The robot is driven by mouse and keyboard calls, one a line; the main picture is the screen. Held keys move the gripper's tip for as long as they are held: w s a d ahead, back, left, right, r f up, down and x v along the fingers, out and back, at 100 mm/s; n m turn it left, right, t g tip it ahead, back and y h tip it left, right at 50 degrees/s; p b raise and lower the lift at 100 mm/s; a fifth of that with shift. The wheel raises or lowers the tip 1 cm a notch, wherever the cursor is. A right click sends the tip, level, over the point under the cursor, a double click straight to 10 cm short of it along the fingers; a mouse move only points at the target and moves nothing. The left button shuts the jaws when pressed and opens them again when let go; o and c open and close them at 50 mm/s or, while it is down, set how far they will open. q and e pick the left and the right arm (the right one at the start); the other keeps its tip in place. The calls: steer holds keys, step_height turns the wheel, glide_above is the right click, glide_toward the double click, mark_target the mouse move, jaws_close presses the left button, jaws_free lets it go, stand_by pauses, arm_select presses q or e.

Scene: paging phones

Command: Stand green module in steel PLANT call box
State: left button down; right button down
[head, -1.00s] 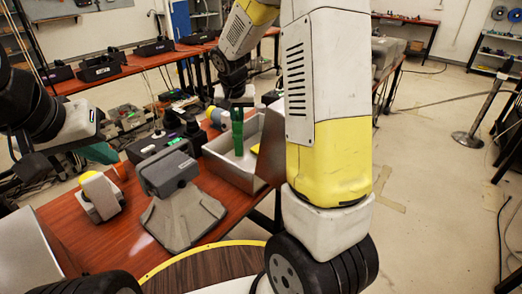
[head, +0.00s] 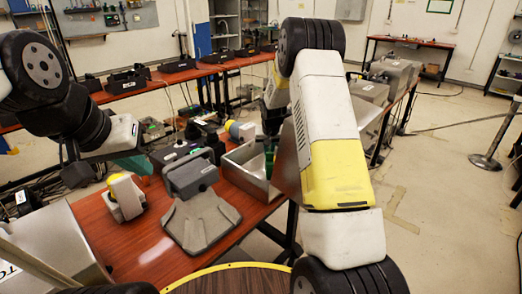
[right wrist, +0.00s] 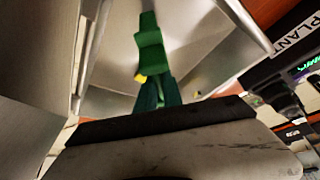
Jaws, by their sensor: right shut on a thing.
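The steel call box (head: 238,172) is an open tray at the far right of the red-brown table. In the right wrist view its pale metal wall (right wrist: 222,25) runs beside a PLANT label (right wrist: 297,35). The green module (right wrist: 150,45) is held between the dark green fingers of my right gripper (right wrist: 158,88), within the box's outline. The head view shows only a green sliver (head: 269,162) beside my right arm. I cannot tell whether the module touches the box floor. My left gripper (head: 133,164) hangs above the table's left part; its finger gap is unclear.
A grey phone on a wedge base (head: 200,222) stands left of the box. Open floor lies to the right.

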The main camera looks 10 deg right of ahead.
steer(key=shift+f, duration=1.35)
steer(key=shift+f, duration=0.1)
steer(key=c, duration=1.5)
jaws_free()
steer(key=shift+f, duration=0.1)
steer(key=v, duration=1.2)
steer(key=shift+r, duration=0.3)
